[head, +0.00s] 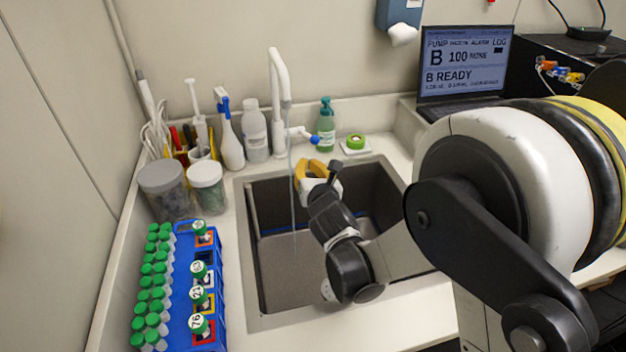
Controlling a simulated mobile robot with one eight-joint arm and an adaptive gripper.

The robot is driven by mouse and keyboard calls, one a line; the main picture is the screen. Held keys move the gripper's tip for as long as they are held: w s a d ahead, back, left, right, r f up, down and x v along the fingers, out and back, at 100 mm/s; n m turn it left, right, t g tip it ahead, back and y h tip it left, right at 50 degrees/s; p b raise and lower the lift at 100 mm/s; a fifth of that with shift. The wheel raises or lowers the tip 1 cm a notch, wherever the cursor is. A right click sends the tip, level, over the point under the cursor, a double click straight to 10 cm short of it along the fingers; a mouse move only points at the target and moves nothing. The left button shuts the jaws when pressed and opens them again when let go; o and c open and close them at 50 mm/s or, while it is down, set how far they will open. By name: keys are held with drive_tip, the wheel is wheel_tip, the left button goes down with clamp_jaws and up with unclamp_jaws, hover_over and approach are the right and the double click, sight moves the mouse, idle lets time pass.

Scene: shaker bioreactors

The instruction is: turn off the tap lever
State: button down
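The white gooseneck tap (275,100) stands at the back edge of the sink. Its side lever (299,133) points right and ends in a blue tip (314,140). A thin stream of water (292,180) runs from the spout into the dark sink basin (285,270). My gripper (312,168), with yellow fingers, is over the back of the sink, just below and in front of the lever tip in the picture. I see no contact with the lever. The angle does not show whether the fingers are open or shut.
A blue tube rack (185,290) is left of the sink. A laptop (465,65) sits at back right.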

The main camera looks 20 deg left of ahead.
sight(307, 135)
drive_tip(key=shift+w+r, duration=0.3)
drive_tip(key=shift+r, duration=0.6)
drive_tip(key=shift+w+r, duration=0.3)
drive_tip(key=shift+r, duration=0.55)
drive_tip(key=r, duration=0.1)
drive_tip(key=w+r+p, duration=0.1)
drive_tip(key=r, duration=0.1)
drive_tip(key=shift+a, duration=0.3)
